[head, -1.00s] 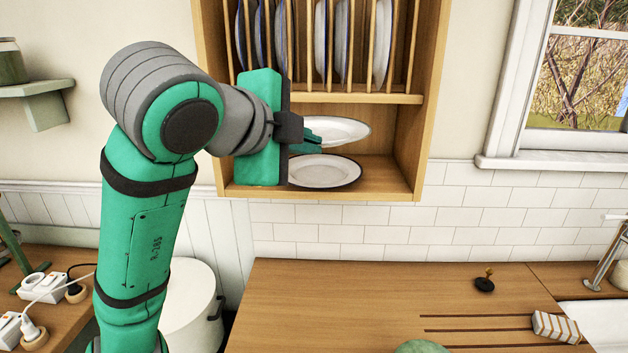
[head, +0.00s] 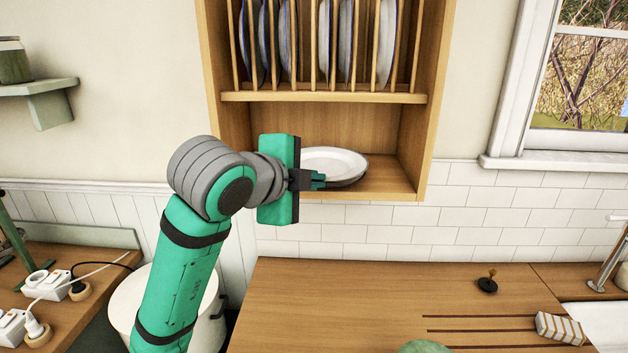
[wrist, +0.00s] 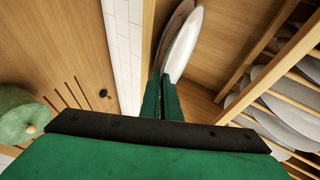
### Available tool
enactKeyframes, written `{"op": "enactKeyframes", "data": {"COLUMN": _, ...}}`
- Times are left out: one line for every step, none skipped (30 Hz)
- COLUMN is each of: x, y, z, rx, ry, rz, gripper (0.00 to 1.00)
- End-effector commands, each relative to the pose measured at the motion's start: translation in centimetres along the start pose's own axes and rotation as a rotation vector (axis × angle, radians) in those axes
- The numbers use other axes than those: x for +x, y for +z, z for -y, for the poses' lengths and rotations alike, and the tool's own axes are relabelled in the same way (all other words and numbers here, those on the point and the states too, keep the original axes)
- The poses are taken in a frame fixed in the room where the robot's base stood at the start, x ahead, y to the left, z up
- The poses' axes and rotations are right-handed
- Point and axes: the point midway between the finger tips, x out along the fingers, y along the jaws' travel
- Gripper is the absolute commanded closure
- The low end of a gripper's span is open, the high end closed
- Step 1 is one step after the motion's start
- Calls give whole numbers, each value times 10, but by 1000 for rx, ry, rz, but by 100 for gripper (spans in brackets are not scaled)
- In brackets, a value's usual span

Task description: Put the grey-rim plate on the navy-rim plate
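The grey-rim plate (head: 333,161) is white and lies roughly level in the lower bay of the wooden rack, directly over the navy-rim plate (head: 352,183). Only a dark edge of the navy-rim plate shows beneath it in the head view. My gripper (head: 319,180) is at the near left edge of the plates. In the wrist view its two green fingers (wrist: 161,76) are close together on the rim of the white upper plate (wrist: 184,45). The lower plate (wrist: 172,28) is shaded beside it. I cannot tell whether the plates touch.
A wooden shelf board (head: 325,97) runs above the bay, with several plates upright between dowels over it. The rack's right side wall (head: 432,120) bounds the bay. The wooden counter (head: 340,300) below is mostly clear.

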Motion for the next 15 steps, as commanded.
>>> {"op": "enactKeyframes", "data": {"x": 0, "y": 0, "z": 1, "rx": 0, "ry": -2, "rz": 0, "gripper": 100}}
{"op": "enactKeyframes", "data": {"x": 0, "y": 0, "z": 1, "rx": 0, "ry": -2, "rz": 0, "gripper": 100}}
{"op": "enactKeyframes", "data": {"x": 0, "y": 0, "z": 1, "rx": 0, "ry": -2, "rz": 0, "gripper": 100}}
{"op": "enactKeyframes", "data": {"x": 0, "y": 0, "z": 0, "rx": 0, "ry": -2, "rz": 0, "gripper": 100}}
{"op": "enactKeyframes", "data": {"x": 0, "y": 0, "z": 0, "rx": 0, "ry": -2, "rz": 0, "gripper": 100}}
{"op": "enactKeyframes", "data": {"x": 0, "y": 0, "z": -1, "rx": 0, "ry": -2, "rz": 0, "gripper": 100}}
{"op": "enactKeyframes", "data": {"x": 1, "y": 0, "z": -2, "rx": 0, "ry": -2, "rz": 0, "gripper": 100}}
{"op": "enactKeyframes", "data": {"x": 1, "y": 0, "z": -3, "rx": 0, "ry": -2, "rz": 0, "gripper": 100}}
{"op": "enactKeyframes", "data": {"x": 1, "y": 0, "z": -4, "rx": 1, "ry": -2, "rz": 0, "gripper": 100}}
{"op": "enactKeyframes", "data": {"x": 2, "y": 1, "z": -4, "rx": 1, "ry": -2, "rz": 0, "gripper": 100}}
{"op": "enactKeyframes", "data": {"x": 2, "y": 1, "z": -5, "rx": 1, "ry": -2, "rz": 0, "gripper": 100}}
{"op": "enactKeyframes", "data": {"x": 2, "y": 1, "z": -6, "rx": 1, "ry": -2, "rz": 0, "gripper": 100}}
{"op": "enactKeyframes", "data": {"x": 3, "y": 1, "z": -7, "rx": 1, "ry": -2, "rz": 0, "gripper": 100}}
{"op": "enactKeyframes", "data": {"x": 3, "y": 1, "z": -7, "rx": 0, "ry": -2, "rz": 0, "gripper": 100}}
{"op": "enactKeyframes", "data": {"x": 4, "y": 2, "z": -8, "rx": 0, "ry": 0, "rz": 0, "gripper": 95}}
